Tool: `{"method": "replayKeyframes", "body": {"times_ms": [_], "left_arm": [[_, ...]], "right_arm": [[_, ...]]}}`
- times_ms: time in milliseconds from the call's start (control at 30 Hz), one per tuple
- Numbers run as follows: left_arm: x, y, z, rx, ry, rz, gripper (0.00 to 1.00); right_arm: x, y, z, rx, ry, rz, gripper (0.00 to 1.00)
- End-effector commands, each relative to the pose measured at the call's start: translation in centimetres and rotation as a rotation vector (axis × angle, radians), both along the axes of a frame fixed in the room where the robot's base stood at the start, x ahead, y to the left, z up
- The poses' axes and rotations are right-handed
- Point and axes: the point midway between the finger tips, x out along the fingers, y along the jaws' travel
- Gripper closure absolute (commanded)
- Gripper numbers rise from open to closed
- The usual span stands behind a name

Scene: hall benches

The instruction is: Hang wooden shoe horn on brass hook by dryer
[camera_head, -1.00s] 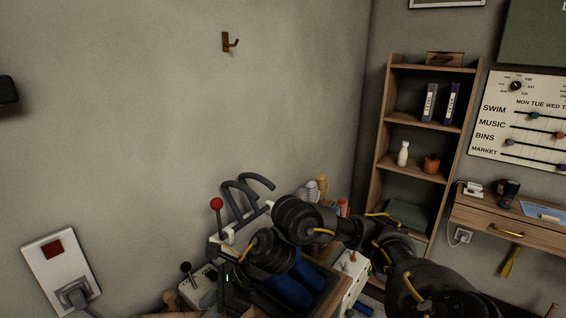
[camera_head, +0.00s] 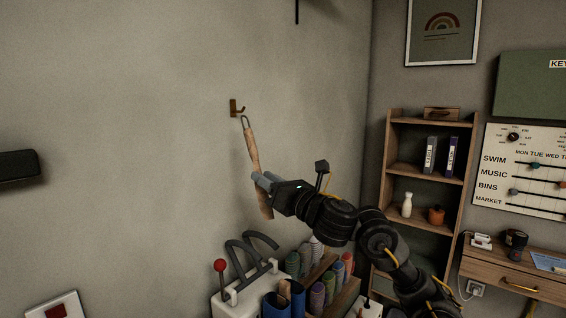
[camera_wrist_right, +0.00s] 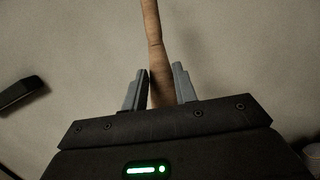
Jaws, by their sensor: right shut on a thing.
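The brass hook (camera_head: 236,108) is fixed on the grey wall, upper left of centre in the head view. The wooden shoe horn (camera_head: 251,148) is held nearly upright, its wire loop at the top close below and right of the hook. I cannot tell whether loop and hook touch. My right gripper (camera_head: 262,181) is shut on the lower part of the shoe horn. In the right wrist view the shoe horn (camera_wrist_right: 152,30) runs up between the two fingers (camera_wrist_right: 160,88), and its top end is out of frame. My left gripper is not in view.
Below stand a dryer-like machine (camera_head: 236,300) with curved dark tubes and a red-knobbed lever (camera_head: 220,266), and a rack of coloured rolls. A dark wall fixture (camera_head: 17,165) is at left. A bookcase (camera_head: 425,235) stands at right. The wall around the hook is clear.

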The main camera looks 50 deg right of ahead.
Motion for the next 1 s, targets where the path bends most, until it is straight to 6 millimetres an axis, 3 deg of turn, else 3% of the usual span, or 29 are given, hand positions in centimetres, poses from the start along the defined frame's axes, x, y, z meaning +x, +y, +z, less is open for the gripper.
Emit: {"method": "replayKeyframes", "body": {"times_ms": [100,267,567,1000], "left_arm": [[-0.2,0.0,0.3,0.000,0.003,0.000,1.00],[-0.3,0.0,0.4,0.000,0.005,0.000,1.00],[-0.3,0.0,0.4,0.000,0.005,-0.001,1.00],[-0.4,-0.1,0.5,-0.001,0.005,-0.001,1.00]], "right_arm": [[-1.0,-2.2,1.9,0.009,-0.052,-0.059,0.95],[-1.7,-3.5,3.0,0.011,-0.084,-0.092,0.95],[-1.5,-3.6,3.1,0.011,-0.089,-0.095,0.95],[1.1,-3.4,2.8,0.012,-0.088,-0.093,0.95]]}}
